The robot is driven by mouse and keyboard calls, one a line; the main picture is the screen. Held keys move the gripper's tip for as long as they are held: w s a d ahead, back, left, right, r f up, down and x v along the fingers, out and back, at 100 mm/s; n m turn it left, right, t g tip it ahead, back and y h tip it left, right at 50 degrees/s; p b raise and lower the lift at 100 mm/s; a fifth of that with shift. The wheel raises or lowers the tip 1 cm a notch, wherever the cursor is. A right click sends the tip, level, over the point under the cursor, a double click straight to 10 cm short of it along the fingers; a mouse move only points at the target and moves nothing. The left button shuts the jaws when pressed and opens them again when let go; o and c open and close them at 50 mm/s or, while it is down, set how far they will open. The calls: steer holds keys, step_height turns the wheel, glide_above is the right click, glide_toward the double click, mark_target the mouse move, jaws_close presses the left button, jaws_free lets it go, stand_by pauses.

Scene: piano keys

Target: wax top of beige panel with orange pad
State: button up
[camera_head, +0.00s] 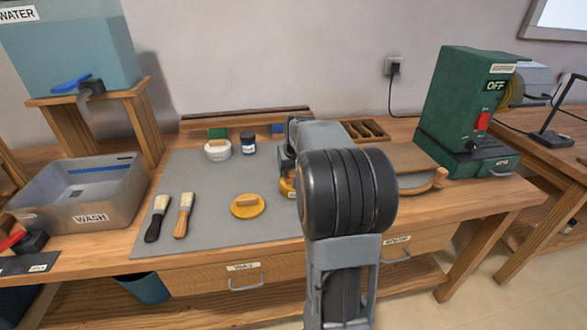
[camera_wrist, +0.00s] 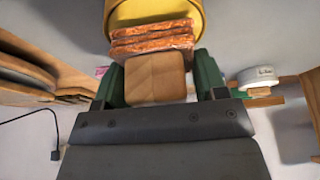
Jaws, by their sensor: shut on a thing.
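My gripper (camera_wrist: 155,80) has green fingers shut on the tan wooden block (camera_wrist: 155,78) of the orange pad (camera_wrist: 153,38), whose rough orange layers show beyond the block in the wrist view. A yellow round thing (camera_wrist: 150,12) lies just past the pad; I cannot tell whether they touch. In the head view my arm hides the fingertips, and a bit of yellow-orange (camera_head: 287,187) shows beside it at the grey mat's right side. A flat brown board (camera_head: 412,157) lies right of my arm; I cannot tell whether it is the beige panel.
A yellow disc with a wooden handle (camera_head: 247,206) and two brushes (camera_head: 170,217) lie on the grey mat (camera_head: 210,185). A white tub (camera_head: 217,150) and a small dark jar (camera_head: 248,143) stand behind. The wash basin (camera_head: 90,195) is left, the green machine (camera_head: 465,110) right.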

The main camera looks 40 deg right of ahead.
steer(key=shift+f+b, duration=0.3)
steer(key=shift+f, duration=0.25)
stand_by(1.2)
steer(key=shift+r, duration=0.1)
steer(key=shift+r+p, duration=2.85)
steer(key=shift+r, duration=0.65)
